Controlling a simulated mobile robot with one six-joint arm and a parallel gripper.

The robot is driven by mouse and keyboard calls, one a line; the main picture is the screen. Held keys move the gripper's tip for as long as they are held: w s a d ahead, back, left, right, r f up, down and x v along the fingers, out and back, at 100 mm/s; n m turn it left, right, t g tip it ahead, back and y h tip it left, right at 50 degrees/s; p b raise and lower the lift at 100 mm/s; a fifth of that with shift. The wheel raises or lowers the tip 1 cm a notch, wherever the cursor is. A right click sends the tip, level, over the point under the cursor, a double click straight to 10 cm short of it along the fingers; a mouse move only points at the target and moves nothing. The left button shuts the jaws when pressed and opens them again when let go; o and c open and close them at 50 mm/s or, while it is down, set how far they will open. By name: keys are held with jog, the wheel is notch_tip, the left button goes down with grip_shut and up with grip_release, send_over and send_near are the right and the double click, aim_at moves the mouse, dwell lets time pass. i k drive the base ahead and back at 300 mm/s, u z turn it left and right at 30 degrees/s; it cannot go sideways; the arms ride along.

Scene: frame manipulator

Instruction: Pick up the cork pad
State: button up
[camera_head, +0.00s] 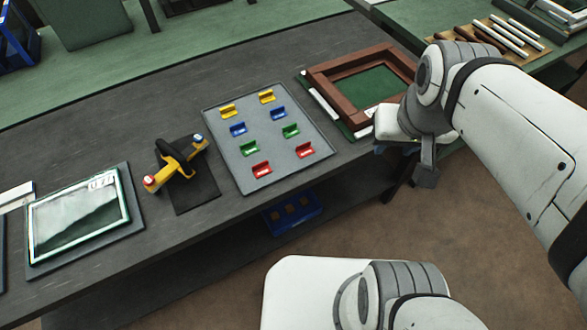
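I cannot make out a cork pad for certain. Small brown-orange pieces (290,210) lie in a blue bin (270,228) on the shelf under the table, too small to identify. My gripper (426,172) is at the table's front right edge, beside the brown wooden frame (334,88). It is partly hidden by my wrist, and I cannot see whether its fingers are open or shut. No held object shows clearly.
On the dark table (75,150) stand a grey tray (243,178) with several coloured clips, a yellow-handled tool (172,172) on a black mat (200,190), and a framed picture (75,225). A tan board (470,50) holds several rods at top right.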

aim_at(274, 216)
jog(key=z, duration=0.55)
jog(key=k, duration=0.1)
jog(key=u, duration=1.35)
jog(key=i, duration=0.45)
jog(key=z, duration=0.15)
jog(key=k, duration=0.4)
jog(key=z, duration=0.05)
